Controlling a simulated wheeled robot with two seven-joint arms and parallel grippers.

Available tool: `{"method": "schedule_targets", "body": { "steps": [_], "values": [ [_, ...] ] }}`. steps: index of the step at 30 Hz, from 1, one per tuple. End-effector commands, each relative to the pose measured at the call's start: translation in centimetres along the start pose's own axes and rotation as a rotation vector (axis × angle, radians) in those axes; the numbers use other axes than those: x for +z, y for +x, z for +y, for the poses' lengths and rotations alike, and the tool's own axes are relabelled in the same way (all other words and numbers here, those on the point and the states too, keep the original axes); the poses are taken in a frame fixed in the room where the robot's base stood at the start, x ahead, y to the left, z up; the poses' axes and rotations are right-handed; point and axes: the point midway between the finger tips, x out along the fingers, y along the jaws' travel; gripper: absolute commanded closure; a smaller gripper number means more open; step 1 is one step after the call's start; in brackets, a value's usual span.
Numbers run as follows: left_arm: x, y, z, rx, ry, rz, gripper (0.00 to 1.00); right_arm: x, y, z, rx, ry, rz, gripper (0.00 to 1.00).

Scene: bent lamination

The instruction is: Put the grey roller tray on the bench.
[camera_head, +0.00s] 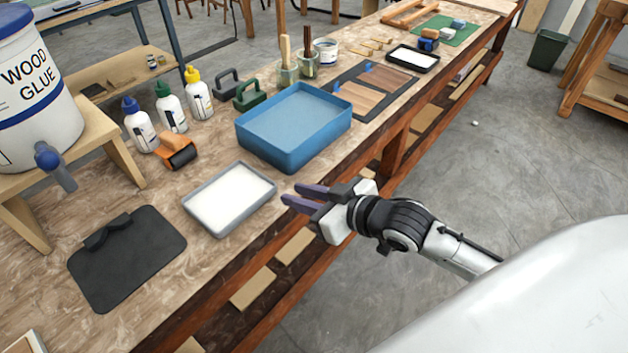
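The grey roller tray (186,204), a shallow rectangle with a white layer inside, appears to lie flat on the bench (120,192), near its front edge. My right gripper (290,194) is just right of the tray, with its two dark fingers pointing left toward the tray's right side. The fingers are apart and nothing shows between them. A small gap seems to separate the fingertips from the tray rim; contact is hard to judge. My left gripper is not in view.
A blue bin (291,152) stands behind the tray. An orange roller (177,151) and glue bottles (170,107) are at back left. A black mat (130,268) lies at front left. A wood glue bucket (38,85) sits on a stand. Open floor lies right of the bench.

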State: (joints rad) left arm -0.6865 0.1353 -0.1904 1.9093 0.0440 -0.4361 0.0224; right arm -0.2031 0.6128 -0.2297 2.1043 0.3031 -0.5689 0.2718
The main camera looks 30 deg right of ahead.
Motion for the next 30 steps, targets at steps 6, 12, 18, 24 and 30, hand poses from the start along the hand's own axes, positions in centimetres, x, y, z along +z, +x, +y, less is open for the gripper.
{"method": "schedule_targets", "body": {
  "steps": [6,12,18,24,30],
  "values": [
    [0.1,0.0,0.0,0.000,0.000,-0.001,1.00,15.1,-1.9,-4.8,0.042,0.091,-0.187,0.78],
    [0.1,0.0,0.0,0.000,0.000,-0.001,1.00,24.7,-5.7,-9.3,0.072,0.119,-0.333,0.78],
    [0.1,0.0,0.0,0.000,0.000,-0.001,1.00,26.6,-6.7,-10.5,0.077,0.118,-0.366,0.78],
    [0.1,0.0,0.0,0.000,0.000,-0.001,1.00,26.6,-6.7,-10.4,0.076,0.118,-0.365,0.78],
    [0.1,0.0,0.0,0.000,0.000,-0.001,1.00,26.5,-6.7,-10.4,0.076,0.118,-0.365,0.78]
  ]
}}
